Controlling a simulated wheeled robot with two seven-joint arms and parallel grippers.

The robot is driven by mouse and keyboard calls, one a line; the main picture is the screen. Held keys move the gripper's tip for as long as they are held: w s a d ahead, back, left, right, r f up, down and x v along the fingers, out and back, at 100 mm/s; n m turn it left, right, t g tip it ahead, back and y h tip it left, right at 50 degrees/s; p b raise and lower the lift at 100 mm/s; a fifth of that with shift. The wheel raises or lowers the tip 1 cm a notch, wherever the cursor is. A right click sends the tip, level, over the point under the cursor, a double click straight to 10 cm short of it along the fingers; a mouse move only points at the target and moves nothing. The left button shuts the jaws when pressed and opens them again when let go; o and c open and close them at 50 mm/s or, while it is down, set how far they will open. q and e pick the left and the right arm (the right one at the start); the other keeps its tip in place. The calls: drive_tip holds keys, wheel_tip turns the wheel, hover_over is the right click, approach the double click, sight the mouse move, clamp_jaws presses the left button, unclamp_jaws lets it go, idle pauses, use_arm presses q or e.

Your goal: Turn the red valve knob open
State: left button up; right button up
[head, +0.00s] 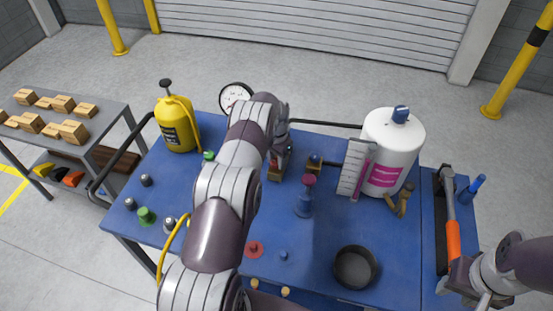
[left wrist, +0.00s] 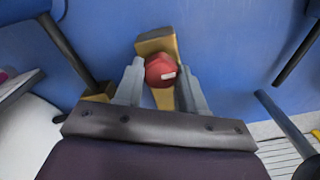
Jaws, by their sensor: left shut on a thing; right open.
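The red valve knob (left wrist: 160,71) shows in the left wrist view, between the fingers of my left gripper (left wrist: 158,88). It has a small white mark and sits on a brass-coloured valve body (left wrist: 156,45). The gripper is shut on the knob, one finger at each side. In the head view my left gripper (head: 280,165) is low over the blue table, behind my arm, and it largely hides the knob. My right gripper (head: 458,284) is open at the lower right edge of the head view, away from the valve.
On the blue table (head: 330,220) stand a yellow sprayer (head: 176,125), a white bottle (head: 392,150), a blue stand with a dark red top (head: 305,202) and a black bowl (head: 355,267). An orange-handled hammer (head: 453,240) lies right.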

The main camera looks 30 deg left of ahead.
use_arm(q)
drive_tip(key=n+b, duration=0.4)
drive_tip(key=b, duration=0.1)
drive_tip(key=shift+a+f, duration=0.1)
drive_tip(key=shift+f, duration=0.1)
drive_tip(key=n+b, duration=0.3)
drive_tip(key=n, duration=0.1)
drive_tip(key=shift+r, duration=0.2)
drive_tip(key=shift+n+b, duration=0.4)
drive_tip(key=shift+n, duration=0.7)
drive_tip(key=shift+r+n, duration=0.1)
drive_tip(key=shift+n, duration=0.9)
drive_tip(key=n, duration=0.5)
drive_tip(key=shift+r, duration=0.1)
drive_tip(key=shift+w+n, duration=0.1)
drive_tip(key=shift+n, duration=0.3)
drive_tip(key=o, duration=0.9)
drive_tip(key=shift+o, duration=0.8)
